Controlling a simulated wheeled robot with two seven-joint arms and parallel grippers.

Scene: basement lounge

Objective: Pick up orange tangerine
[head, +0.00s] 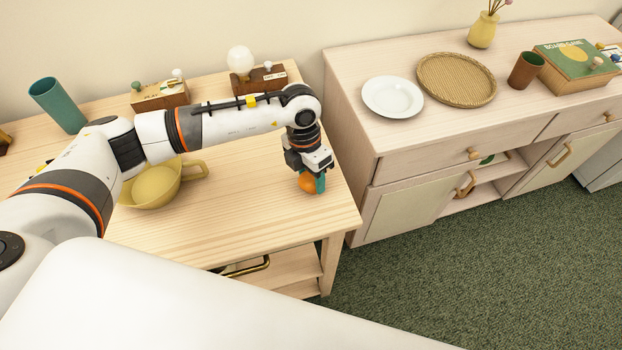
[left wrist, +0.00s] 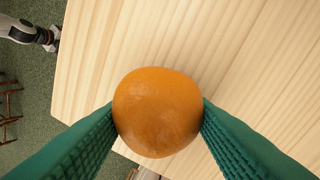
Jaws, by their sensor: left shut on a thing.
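The orange tangerine (head: 307,183) is at the right end of the light wooden table (head: 240,222), under my left gripper (head: 313,182). In the left wrist view the tangerine (left wrist: 157,112) sits between the two green ribbed fingers (left wrist: 158,125), which touch it on both sides. My left gripper is shut on it. Whether the tangerine touches the tabletop cannot be told. My right gripper does not show in the head view.
A yellow bowl-like vessel with a handle (head: 152,188) stands partly behind my left arm. A teal cup (head: 58,105) and wooden boxes (head: 160,95) are at the back. A sideboard to the right holds a white plate (head: 392,97) and a woven tray (head: 456,80).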

